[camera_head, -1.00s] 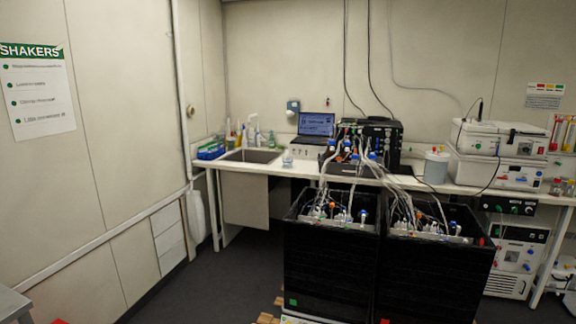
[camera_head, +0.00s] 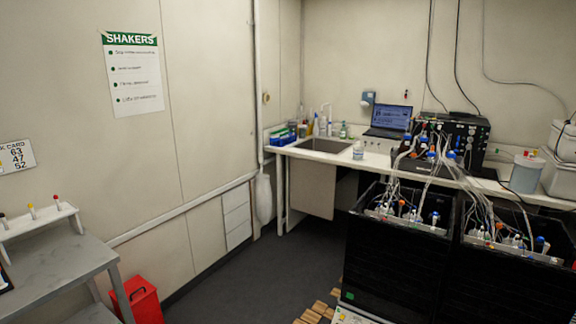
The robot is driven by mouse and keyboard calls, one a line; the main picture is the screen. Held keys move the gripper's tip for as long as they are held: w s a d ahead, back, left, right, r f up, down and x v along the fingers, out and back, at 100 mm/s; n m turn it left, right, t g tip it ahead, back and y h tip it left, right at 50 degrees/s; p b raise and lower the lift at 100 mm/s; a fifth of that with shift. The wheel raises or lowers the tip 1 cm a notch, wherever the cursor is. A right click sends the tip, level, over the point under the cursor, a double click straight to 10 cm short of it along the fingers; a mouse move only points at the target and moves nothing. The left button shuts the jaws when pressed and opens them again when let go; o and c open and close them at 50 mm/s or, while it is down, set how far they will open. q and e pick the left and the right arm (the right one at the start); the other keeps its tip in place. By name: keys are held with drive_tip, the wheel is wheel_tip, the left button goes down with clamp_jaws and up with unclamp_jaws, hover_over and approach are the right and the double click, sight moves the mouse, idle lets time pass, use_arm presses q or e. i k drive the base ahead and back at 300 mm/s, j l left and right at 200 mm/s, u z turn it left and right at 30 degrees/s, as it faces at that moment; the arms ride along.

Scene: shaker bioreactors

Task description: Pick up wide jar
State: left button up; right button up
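A small clear jar or bottle (camera_head: 358,150) stands on the white bench near its front edge, to the right of the sink. I cannot tell which of these, if either, is the wide jar. Neither of my grippers is in view.
Two black boxes (camera_head: 399,262) with many tubes stand in front of the bench (camera_head: 278,151). A sink (camera_head: 325,145) and a laptop (camera_head: 390,118) are behind. A grey table (camera_head: 65,270) and a red bin (camera_head: 137,300) stand at left. Dark floor (camera_head: 255,270) between is clear.

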sight(358, 152)
drive_tip(key=i+u, duration=0.2)
drive_tip(key=i, duration=1.95)
drive_tip(key=i+z, duration=0.2)
drive_tip(key=i, duration=0.25)
drive_tip(key=i+j+z, duration=0.15)
drive_tip(key=i, duration=0.3)
drive_tip(key=i+j+z, duration=0.2)
drive_tip(key=i, duration=0.2)
drive_tip(key=i+j+z, duration=0.15)
drive_tip(key=i, duration=0.3)
